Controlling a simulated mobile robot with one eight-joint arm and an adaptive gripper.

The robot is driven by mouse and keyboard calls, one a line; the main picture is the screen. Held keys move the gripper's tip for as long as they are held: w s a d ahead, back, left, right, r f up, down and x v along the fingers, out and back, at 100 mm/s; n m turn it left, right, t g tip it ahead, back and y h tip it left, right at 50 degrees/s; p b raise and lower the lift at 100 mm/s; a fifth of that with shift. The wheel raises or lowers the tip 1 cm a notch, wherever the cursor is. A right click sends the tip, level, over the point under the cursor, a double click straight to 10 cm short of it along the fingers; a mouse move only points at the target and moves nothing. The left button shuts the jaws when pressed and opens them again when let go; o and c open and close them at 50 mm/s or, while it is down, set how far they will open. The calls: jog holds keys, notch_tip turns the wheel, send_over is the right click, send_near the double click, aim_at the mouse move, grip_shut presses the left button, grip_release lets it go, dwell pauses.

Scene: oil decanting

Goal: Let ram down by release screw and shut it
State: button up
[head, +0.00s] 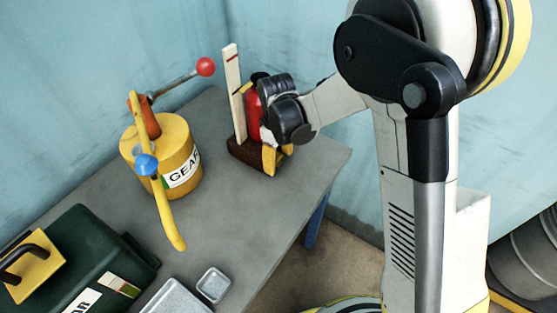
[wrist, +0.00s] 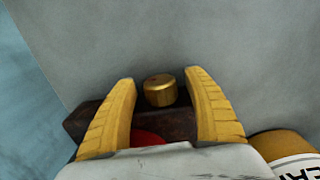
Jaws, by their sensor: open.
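The red jack (head: 253,115) stands on a dark brown base (head: 246,155) at the back of the bench. A pale upright strip (head: 233,95) with dark and red marks stands beside it. The brass release screw (wrist: 160,90) shows at the base in the wrist view, and the base also shows there (wrist: 85,118). My gripper (head: 279,156) is low at the jack's right side. In the wrist view my gripper (wrist: 160,82) is open, one yellow finger on each side of the screw, with gaps at both sides. The ram's height is hard to tell behind my wrist.
A yellow oil can (head: 185,145) with a red-knobbed lever (head: 206,67) and a yellow spout stands left of the jack. A dark green case (head: 85,260) and small grey trays (head: 213,285) lie nearer. The bench (head: 225,220) is clear between them.

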jog(key=c, duration=1.2)
jog(key=shift+s+a+f+t+h+b, duration=0.1)
jog(key=shift+s+a+t+h+b, duration=0.1)
jog(key=shift+t+h+b, duration=0.5)
jog(key=shift+w+t+h+b, duration=0.1)
jog(key=shift+t+h+b, duration=0.2)
jog(key=shift+t+h, duration=0.45)
jog(key=shift+d+t, duration=0.15)
jog(key=shift+t, duration=0.2)
jog(key=o, duration=1.2)
